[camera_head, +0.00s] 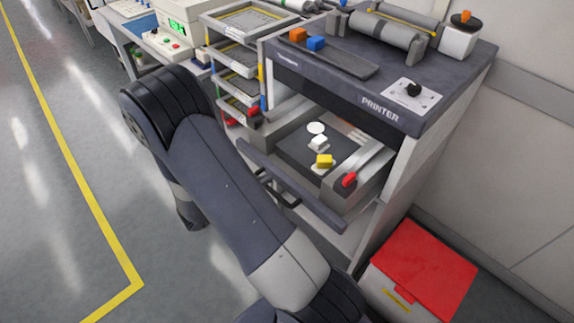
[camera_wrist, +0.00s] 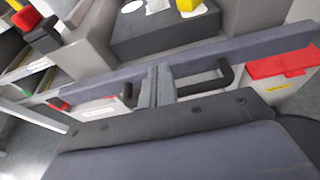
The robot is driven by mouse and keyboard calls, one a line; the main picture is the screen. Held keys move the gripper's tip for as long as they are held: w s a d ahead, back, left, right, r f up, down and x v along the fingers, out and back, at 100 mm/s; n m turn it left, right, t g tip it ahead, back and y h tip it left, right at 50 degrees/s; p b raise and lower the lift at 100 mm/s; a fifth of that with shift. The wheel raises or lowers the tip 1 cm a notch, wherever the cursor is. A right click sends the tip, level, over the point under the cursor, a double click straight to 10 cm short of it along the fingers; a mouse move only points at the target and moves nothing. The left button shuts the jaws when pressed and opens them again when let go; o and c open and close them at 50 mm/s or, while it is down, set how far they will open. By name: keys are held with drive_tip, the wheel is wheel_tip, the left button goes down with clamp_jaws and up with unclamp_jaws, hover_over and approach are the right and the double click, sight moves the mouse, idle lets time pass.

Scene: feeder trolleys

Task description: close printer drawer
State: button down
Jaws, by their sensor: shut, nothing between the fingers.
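The printer drawer is open, and its blue-grey front panel (camera_head: 290,184) stands out from the grey cabinet under the dark top marked PRINTER (camera_head: 380,108). A black handle (camera_head: 278,190) is on the panel's outer face, partly hidden by my arm in the head view. In the wrist view the panel (camera_wrist: 260,47) crosses the picture, with the dark handle (camera_wrist: 207,86) below it. My gripper (camera_wrist: 157,72) is shut and empty, its fingertips at the panel's front beside the handle. Whether they touch the panel is unclear. The head view does not show the fingers clearly.
Inside the drawer are white and yellow pieces (camera_head: 324,161) and a red piece (camera_head: 349,179). A red-lidded bin (camera_head: 425,265) stands on the floor right of the cabinet. A tray rack (camera_head: 238,88) adjoins on the left. Open floor (camera_head: 60,200) lies left.

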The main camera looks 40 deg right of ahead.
sight(329, 135)
drive_tip(key=x, duration=0.3)
drive_tip(key=p+x, duration=0.1)
drive_tip(key=x, duration=0.2)
drive_tip(key=r+x, duration=0.1)
drive_tip(key=x, duration=0.2)
drive_tip(key=shift+d, duration=0.55)
drive_tip(key=d+b, duration=0.2)
drive_tip(key=d, duration=0.3)
drive_tip(key=w+d+b, duration=0.1)
drive_tip(key=d+b, duration=0.1)
drive_tip(key=d, duration=0.4)
drive_tip(key=w+d+b, duration=0.1)
drive_tip(key=d, duration=0.4)
drive_tip(key=shift+w+d+f+b, duration=0.1)
drive_tip(key=shift+w+d+b, duration=0.1)
drive_tip(key=shift+b, duration=0.2)
drive_tip(key=shift+d, duration=0.6)
drive_tip(key=shift+w+d, duration=0.1)
drive_tip(key=shift+r, duration=0.3)
